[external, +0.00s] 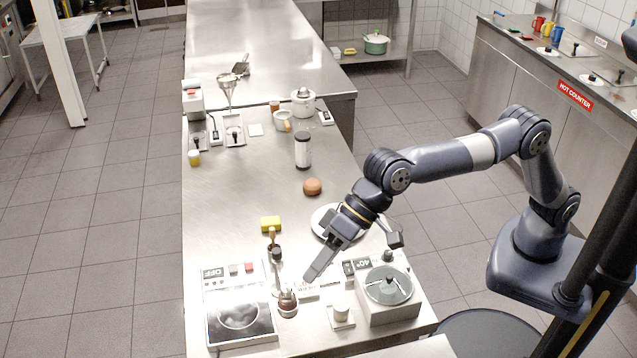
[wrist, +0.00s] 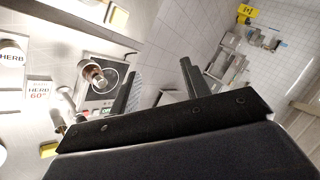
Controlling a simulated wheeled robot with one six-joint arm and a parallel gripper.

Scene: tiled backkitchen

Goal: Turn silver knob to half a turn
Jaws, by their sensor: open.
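My gripper (external: 318,266) is open and empty, tilted down above the front part of the steel counter. Both fingers stand apart in the wrist view (wrist: 156,80). A shiny metallic round piece (external: 287,302) stands just below and left of the fingertips; it also shows left of the fingers in the wrist view (wrist: 97,76). A small dark grey round piece (external: 388,256) sits at the back of a grey box-shaped unit (external: 388,310), right of the gripper. I cannot tell for certain which is the silver knob. Nothing touches the fingers.
A black-topped plate unit (external: 240,322) lies front left, with an OFF panel (external: 215,273) behind it. A white jar (external: 341,309) stands between it and the grey unit.

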